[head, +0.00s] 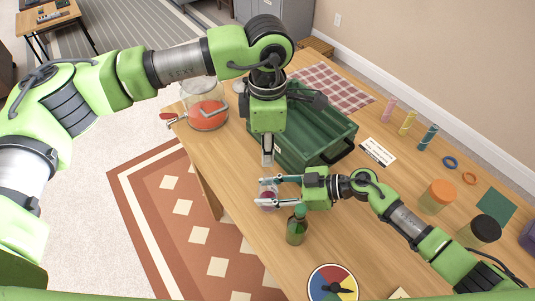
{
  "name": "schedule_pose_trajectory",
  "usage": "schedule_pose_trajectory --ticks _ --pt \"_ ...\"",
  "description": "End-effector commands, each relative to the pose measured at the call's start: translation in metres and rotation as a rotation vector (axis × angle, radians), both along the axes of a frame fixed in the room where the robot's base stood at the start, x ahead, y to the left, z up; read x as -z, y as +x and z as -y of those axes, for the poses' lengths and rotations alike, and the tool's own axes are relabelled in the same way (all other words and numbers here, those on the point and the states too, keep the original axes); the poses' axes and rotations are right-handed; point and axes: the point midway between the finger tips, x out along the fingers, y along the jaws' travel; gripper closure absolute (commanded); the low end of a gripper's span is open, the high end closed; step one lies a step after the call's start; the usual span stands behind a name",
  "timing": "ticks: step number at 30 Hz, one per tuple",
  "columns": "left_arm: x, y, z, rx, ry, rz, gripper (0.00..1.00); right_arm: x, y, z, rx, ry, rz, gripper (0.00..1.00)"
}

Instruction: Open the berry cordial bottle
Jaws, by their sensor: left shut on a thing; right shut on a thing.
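The berry cordial bottle (269,197), clear with dark pink-purple contents, stands near the front edge of the wooden table (235,165). My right gripper (264,190) comes in from the right and is shut around its body, one finger on either side.
A green bottle (297,230) stands close below my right gripper. A green crate (337,140) lies behind. A glass jar with red contents (208,112) is at left, a colored dial (333,286) at front. Jars with orange (438,196) and black (485,231) lids stand right.

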Motion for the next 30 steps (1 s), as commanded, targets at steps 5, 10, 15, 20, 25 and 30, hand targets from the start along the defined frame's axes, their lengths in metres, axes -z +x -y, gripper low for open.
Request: schedule_pose_trajectory --ticks 5,10,15,20,25,30 --pt "0.001 0.000 0.000 0.000 0.000 -0.001 1.00 0.000 0.000 0.000 -0.001 -0.001 -0.001 0.52" --pt "0.001 0.000 0.000 0.000 0.000 -0.001 1.00 0.000 0.000 0.000 -0.001 0.000 0.000 0.45" --pt "0.001 0.000 0.000 0.000 0.001 0.000 1.00 0.000 0.000 0.000 0.000 0.000 0.000 0.45" --pt "0.001 0.000 0.000 0.000 0.001 0.000 1.00 -0.003 -0.001 0.011 0.001 -0.003 0.001 0.45" --pt "0.001 0.000 0.000 0.000 0.001 0.000 1.00 -0.015 -0.006 0.040 0.001 -0.005 0.001 0.45" --pt "0.001 0.000 0.000 0.000 0.000 0.000 1.00 -0.029 -0.012 0.074 0.001 -0.005 0.000 0.45"
